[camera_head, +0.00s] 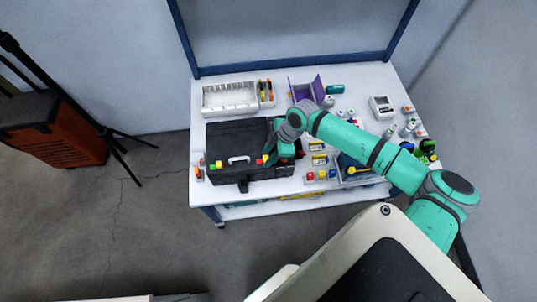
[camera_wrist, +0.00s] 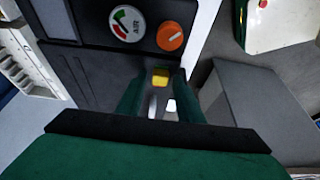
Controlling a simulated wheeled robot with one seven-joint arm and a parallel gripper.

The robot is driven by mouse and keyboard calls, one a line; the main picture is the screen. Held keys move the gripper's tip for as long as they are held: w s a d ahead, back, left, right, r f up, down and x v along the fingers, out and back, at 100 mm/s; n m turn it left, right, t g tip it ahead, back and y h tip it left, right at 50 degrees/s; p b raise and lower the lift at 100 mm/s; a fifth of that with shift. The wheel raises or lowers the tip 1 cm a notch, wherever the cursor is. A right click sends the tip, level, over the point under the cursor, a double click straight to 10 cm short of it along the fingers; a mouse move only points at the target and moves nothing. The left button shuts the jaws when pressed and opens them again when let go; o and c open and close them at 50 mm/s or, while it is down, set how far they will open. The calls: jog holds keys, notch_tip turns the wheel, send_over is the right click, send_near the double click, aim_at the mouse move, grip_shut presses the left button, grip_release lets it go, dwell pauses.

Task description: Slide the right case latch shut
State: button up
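The black case (camera_head: 228,135) lies on the white table, with a pale handle at its middle. My gripper (camera_head: 273,157) is at the case's right side, and the arm partly hides that corner. In the wrist view, a small yellow latch piece (camera_wrist: 161,77) shows just beyond and between the two green fingers of my gripper (camera_wrist: 160,92). The fingers are apart and look clear of it. An orange knob (camera_wrist: 170,36) and a round AIR gauge (camera_wrist: 126,24) are beyond it.
A white compartment tray (camera_head: 229,98) and a purple holder (camera_head: 307,90) stand behind the case. Red, yellow and blue small parts (camera_head: 321,176) sit right of my gripper. Bottles and a white device (camera_head: 382,106) occupy the right side. A grey box (camera_wrist: 255,110) stands close right of my fingers.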

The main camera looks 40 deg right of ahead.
grip_shut()
jog(key=shift+w+a, duration=0.35)
jog(key=shift+a, duration=0.25)
jog(key=shift+w+a, duration=0.35)
jog(key=shift+a, duration=0.2)
jog(key=shift+o, duration=1.5)
grip_release()
jog(key=shift+d+r, duration=0.2)
jog(key=shift+r, duration=0.15)
jog(key=v, duration=1)
